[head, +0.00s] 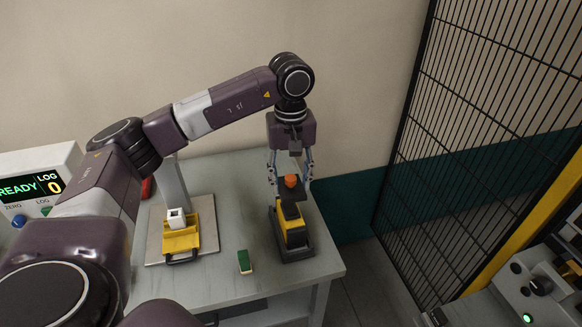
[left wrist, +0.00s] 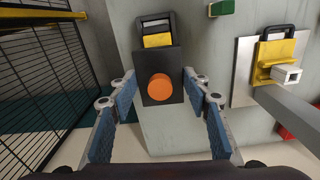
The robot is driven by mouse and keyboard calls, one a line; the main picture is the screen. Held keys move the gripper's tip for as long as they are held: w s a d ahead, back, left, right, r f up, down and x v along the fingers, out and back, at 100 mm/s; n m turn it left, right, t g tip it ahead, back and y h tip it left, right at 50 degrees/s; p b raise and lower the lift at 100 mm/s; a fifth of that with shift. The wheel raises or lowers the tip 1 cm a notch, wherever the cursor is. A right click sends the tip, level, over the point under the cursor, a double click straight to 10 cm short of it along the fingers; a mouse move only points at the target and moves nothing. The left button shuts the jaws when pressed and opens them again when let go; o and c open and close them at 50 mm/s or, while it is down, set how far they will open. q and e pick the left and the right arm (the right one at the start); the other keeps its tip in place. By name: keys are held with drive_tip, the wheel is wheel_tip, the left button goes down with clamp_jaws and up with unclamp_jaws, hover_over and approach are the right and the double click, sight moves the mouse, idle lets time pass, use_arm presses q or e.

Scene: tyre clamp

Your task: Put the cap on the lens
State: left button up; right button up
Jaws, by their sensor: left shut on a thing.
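My left gripper (head: 290,186) points down, shut on a dark square cap with an orange knob (head: 291,181). In the left wrist view the cap (left wrist: 150,62) sits between the two fingertips (left wrist: 160,82), with its orange knob (left wrist: 159,87) facing the camera. Directly below is a yellow and black device (head: 296,236) standing on a dark base near the table's right edge. The lens itself is hidden under the cap and gripper. I cannot tell whether the cap touches the device. My right gripper is not in view.
The grey table (head: 225,275) also holds a yellow fixture (head: 181,241) on a metal plate with a post, and a small green block (head: 245,262). A display box (head: 40,172) stands at the left. A black mesh fence (head: 480,110) rises at the right.

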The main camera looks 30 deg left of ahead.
sight(290, 209)
use_arm(q)
drive_tip(key=shift+w+a, duration=0.1)
drive_tip(key=shift+a, duration=0.05)
drive_tip(key=shift+f+b, duration=0.35)
drive_tip(key=shift+f, duration=0.15)
drive_tip(key=shift+f+b, duration=1.35)
drive_tip(key=shift+f, duration=0.9)
drive_tip(key=shift+f+b, duration=0.2)
drive_tip(key=shift+b, duration=0.1)
drive_tip(key=shift+f+b, duration=0.8)
drive_tip(key=shift+f, duration=0.1)
